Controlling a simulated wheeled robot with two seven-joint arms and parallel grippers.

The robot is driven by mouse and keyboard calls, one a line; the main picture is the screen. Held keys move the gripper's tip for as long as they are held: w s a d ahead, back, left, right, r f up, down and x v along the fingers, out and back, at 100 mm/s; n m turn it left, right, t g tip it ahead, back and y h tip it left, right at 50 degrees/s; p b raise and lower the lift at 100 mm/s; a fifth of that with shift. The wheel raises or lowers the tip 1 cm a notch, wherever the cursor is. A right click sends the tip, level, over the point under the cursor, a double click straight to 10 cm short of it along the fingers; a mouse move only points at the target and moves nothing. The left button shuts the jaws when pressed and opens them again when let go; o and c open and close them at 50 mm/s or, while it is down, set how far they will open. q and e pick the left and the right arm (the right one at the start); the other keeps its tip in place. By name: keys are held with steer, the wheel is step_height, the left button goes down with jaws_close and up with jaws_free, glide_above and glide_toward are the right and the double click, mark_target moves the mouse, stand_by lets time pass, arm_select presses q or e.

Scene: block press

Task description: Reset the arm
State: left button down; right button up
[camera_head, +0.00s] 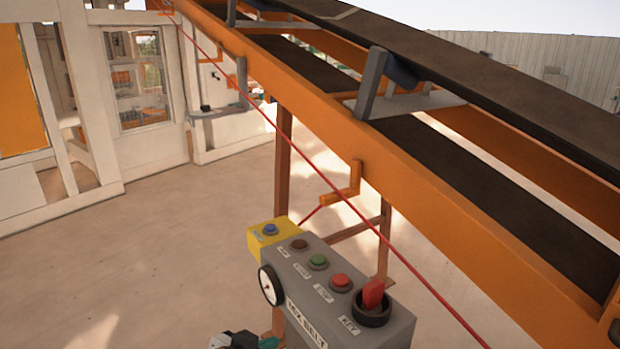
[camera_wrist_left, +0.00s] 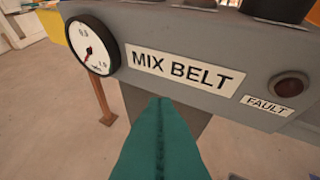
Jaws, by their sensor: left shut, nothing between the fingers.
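My left gripper (camera_head: 243,341) shows at the bottom of the head view, low beside the front of a grey control box (camera_head: 330,290). In the left wrist view its teal fingers (camera_wrist_left: 161,140) are together and empty, just below the "MIX BELT" label (camera_wrist_left: 185,68). I cannot tell whether they touch the box. My right gripper is not in view.
An orange conveyor frame (camera_head: 300,115) with dark belts (camera_head: 470,175) runs above and behind the box. A red cord (camera_head: 320,172) runs along it. A yellow box with a blue button (camera_head: 270,230) adjoins the grey box. Open floor (camera_head: 150,255) lies to the left.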

arm_select(q)
steer(key=s+a+f+n+g+y, duration=0.15)
steer(key=s+a+f, duration=0.25)
steer(key=s, duration=0.5)
steer(key=s+a+f+n+g+y, duration=0.1)
steer(key=s+a+f+g+y, duration=0.25)
steer(key=s, duration=0.55)
steer(key=s+a+f+n+g+y, duration=0.15)
steer(key=s+a+f, duration=0.25)
steer(key=s, duration=0.5)
step_height(320, 180, down, 26)
steer(key=g, duration=0.2)
steer(key=s+a+f, duration=0.2)
steer(key=s+f, duration=1.4)
steer(key=s, duration=0.1)
steer(key=shift+s+a+m+g, duration=0.15)
steer(key=shift+a+m+g, duration=0.15)
steer(key=shift+a+g, duration=0.1)
steer(key=shift+f, duration=0.1)
